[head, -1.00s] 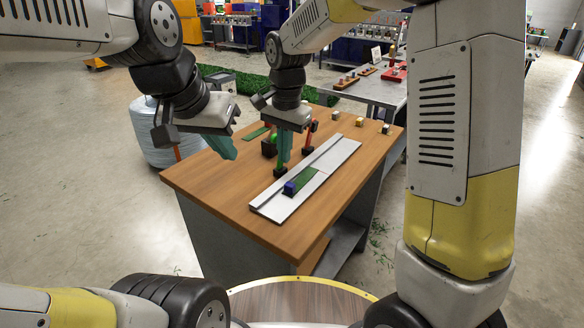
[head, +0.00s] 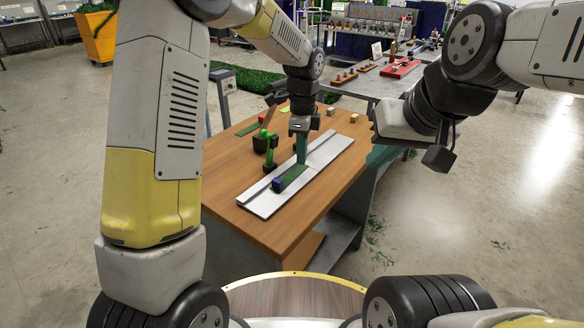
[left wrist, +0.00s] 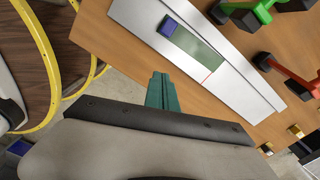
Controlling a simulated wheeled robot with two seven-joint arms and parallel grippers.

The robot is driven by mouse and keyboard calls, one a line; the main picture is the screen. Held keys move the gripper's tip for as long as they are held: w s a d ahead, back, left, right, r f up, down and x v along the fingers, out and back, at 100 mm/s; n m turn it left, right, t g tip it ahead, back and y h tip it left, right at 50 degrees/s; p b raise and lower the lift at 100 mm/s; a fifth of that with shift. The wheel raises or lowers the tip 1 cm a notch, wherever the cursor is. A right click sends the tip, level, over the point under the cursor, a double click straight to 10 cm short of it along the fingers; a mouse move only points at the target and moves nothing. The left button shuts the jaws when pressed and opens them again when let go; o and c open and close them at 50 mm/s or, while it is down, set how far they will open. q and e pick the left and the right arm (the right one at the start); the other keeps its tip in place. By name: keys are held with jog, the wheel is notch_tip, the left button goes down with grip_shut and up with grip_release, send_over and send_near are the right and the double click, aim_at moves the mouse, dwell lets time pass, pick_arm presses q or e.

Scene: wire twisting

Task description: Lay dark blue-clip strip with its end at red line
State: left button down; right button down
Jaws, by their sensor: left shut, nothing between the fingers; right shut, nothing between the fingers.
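The dark green strip (head: 294,177) with its blue clip (head: 277,184) lies flat on the pale board (head: 263,208), clip toward me. In the left wrist view the strip (left wrist: 197,48) ends at or very close to the thin red line (left wrist: 207,77); I cannot tell an exact match. My left gripper (head: 301,162) is shut and empty above the board. In the left wrist view its teal fingers (left wrist: 161,78) are apart from the strip. My right gripper (head: 376,160) is shut and empty at the table's right side, partly hidden by its own wrist.
A green-handled piece (head: 267,148) on a black base stands left of the board. A red-handled piece (left wrist: 287,76) stands farther along. Bare wood (head: 226,170) lies left of the board.

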pick_arm(q)
notch_tip(320, 180, down, 10)
jog(key=shift+s+r, duration=0.1)
jog(key=shift+r, duration=0.05)
jog(key=a, duration=0.3)
jog(key=shift+w+a, duration=0.1)
jog(key=shift+w, duration=0.3)
jog(key=shift+w+a, duration=0.1)
jog(key=shift+a, duration=0.25)
jog(key=shift+a, duration=0.1)
